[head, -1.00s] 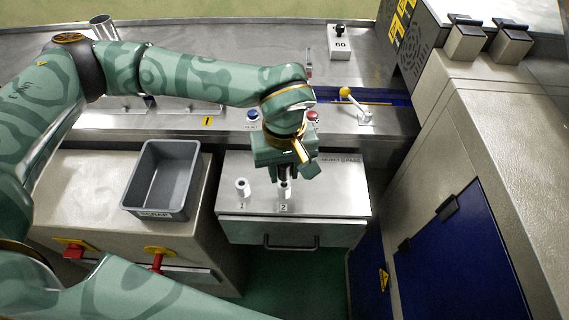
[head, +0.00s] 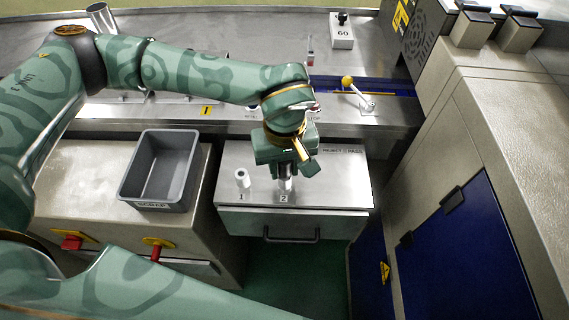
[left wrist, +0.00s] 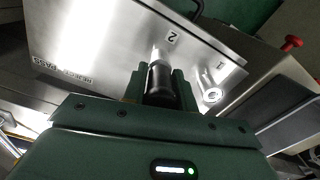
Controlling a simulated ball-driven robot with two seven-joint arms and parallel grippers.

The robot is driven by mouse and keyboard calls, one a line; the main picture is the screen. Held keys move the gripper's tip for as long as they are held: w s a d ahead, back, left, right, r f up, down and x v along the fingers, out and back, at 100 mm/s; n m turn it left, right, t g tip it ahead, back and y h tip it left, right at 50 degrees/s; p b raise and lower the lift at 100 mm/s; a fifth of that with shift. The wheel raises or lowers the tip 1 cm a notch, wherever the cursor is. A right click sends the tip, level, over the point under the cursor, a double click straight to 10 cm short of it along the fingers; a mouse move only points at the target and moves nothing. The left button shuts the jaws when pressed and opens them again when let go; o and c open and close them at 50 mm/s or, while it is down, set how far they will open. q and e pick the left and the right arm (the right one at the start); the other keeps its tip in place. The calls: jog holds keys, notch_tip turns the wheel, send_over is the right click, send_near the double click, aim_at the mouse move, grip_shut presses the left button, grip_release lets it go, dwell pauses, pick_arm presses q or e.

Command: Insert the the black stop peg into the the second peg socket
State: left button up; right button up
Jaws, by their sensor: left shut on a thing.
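My left gripper (head: 286,177) is shut on the black stop peg (left wrist: 160,82), directly above the second peg socket (left wrist: 160,53), which is marked 2. In the left wrist view the peg's lower end meets the top of the white socket; I cannot tell how deep it sits. In the head view the socket (head: 286,184) is mostly hidden behind the gripper. The first socket (head: 242,178), marked 1, stands to the left with its hole open; it also shows in the left wrist view (left wrist: 211,92). My right gripper is not in view.
Both sockets stand on a metal drawer box (head: 335,185). A grey scrap bin (head: 192,180) is to the left. A cabinet with blue doors (head: 470,240) is at right.

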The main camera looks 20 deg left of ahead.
pick_arm(q)
jog(key=o, duration=1)
jog(key=shift+o, duration=0.2)
notch_tip(320, 180, up, 16)
jog(key=p, duration=0.2)
jog(key=shift+p, duration=0.3)
